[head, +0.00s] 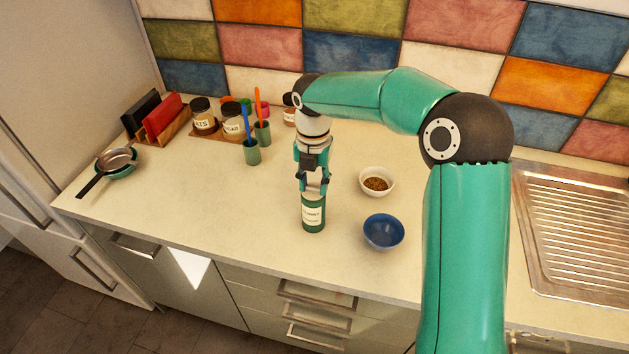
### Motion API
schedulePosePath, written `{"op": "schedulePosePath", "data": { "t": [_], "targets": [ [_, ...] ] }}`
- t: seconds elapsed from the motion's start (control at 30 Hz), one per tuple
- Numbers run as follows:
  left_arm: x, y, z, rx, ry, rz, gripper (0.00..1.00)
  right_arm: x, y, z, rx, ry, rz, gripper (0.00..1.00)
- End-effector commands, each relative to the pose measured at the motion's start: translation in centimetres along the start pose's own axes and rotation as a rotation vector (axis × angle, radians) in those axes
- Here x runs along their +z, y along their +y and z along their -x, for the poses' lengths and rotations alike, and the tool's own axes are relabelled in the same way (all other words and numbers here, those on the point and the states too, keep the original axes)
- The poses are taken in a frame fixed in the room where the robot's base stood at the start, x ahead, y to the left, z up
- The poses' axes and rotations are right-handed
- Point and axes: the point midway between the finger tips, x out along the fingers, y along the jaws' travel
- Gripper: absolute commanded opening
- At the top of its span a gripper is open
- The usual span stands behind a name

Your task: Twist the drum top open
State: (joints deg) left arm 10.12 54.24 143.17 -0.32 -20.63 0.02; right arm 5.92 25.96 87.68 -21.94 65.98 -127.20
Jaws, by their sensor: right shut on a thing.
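A green drum (313,224) with a white label stands upright on the counter near its front edge, around the middle of the picture. My right gripper (314,189) comes down from above and is shut on the top of the drum. The fingers hide most of the drum's top, so I cannot tell how far it is turned. My left gripper is not in view.
A blue bowl (384,231) and a white bowl (377,182) with brown contents stand right of the drum. Green cups (251,155), labelled jars (204,118) and a pan (116,160) are farther left. A sink drainboard (575,235) is at right. The counter left of the drum is clear.

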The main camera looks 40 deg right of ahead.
Motion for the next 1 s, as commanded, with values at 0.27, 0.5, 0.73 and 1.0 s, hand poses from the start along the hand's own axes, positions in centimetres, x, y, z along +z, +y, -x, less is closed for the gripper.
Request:
{"op": "schedulePosePath", "data": {
  "t": [0.27, 0.5, 0.73, 1.0],
  "targets": [
    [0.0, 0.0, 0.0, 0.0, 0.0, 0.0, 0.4, 0.0, 0.0, 0.1, 0.002, -0.002, -0.001, 0.66],
    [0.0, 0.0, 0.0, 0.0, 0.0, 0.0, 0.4, 0.0, 0.0, 0.1, 0.002, -0.002, -0.001, 0.66],
    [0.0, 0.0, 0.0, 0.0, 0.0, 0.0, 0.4, 0.1, 0.1, 1.0, 0.003, -0.003, -0.001, 0.66],
    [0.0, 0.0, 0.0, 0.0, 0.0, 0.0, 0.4, 0.0, 0.1, 3.2, 0.003, -0.003, 0.0, 0.66]
  ]
}}
